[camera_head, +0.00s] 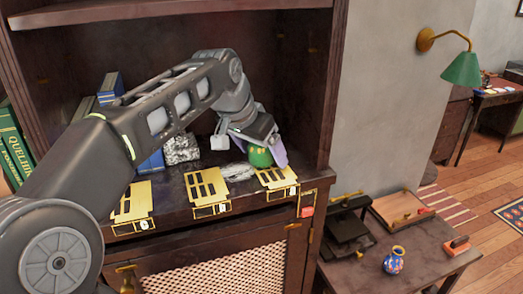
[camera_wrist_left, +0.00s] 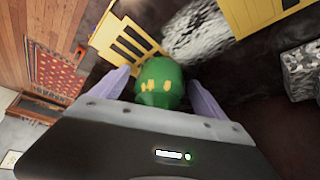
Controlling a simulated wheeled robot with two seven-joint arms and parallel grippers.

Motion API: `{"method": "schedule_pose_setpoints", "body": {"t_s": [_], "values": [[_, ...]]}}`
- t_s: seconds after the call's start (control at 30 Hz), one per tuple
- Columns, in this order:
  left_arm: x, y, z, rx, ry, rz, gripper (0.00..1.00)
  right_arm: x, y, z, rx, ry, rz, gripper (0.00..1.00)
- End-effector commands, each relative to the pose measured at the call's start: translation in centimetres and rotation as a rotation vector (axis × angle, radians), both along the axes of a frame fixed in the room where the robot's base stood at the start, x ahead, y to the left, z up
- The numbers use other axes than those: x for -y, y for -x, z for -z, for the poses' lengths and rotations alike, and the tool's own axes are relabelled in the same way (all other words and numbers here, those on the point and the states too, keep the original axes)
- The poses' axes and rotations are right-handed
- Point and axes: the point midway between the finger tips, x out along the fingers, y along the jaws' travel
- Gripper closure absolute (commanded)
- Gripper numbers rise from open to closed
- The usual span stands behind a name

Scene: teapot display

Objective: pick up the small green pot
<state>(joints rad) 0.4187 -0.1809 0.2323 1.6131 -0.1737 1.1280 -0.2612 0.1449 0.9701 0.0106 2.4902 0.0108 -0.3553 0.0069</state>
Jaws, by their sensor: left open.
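The small green pot (camera_head: 260,158) stands on the dark cabinet shelf, near its right end, behind the rightmost gold stand. My left gripper (camera_head: 265,150) is over it, with a purple finger beside the pot on the right. In the left wrist view the green pot (camera_wrist_left: 160,88), with yellow marks, sits between the two purple fingers of my left gripper (camera_wrist_left: 160,80). The fingers are apart, one on each side. I cannot tell whether either touches it. The pot's lower part is partly hidden by the gripper body in the wrist view. My right gripper is not in view.
Several gold stands with white tags line the shelf's front, including the rightmost (camera_head: 276,178). A rough silvery block (camera_head: 182,149) and a pale crumpled piece (camera_head: 238,172) are left of the pot. The cabinet's side wall (camera_head: 318,95) rises close on the right.

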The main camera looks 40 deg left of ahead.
Motion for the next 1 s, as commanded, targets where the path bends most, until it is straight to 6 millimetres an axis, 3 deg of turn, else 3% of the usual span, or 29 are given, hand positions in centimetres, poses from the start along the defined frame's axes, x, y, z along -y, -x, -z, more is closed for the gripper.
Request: {"method": "schedule_pose_setpoints", "body": {"t_s": [0.37, 1.0], "values": [[0.01, 0.02, -0.03, 0.000, 0.000, 0.000, 0.18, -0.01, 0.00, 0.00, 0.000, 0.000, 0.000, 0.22], [0.01, 0.02, -0.03, 0.000, 0.000, 0.000, 0.70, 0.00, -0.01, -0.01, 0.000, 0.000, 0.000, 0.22]]}}
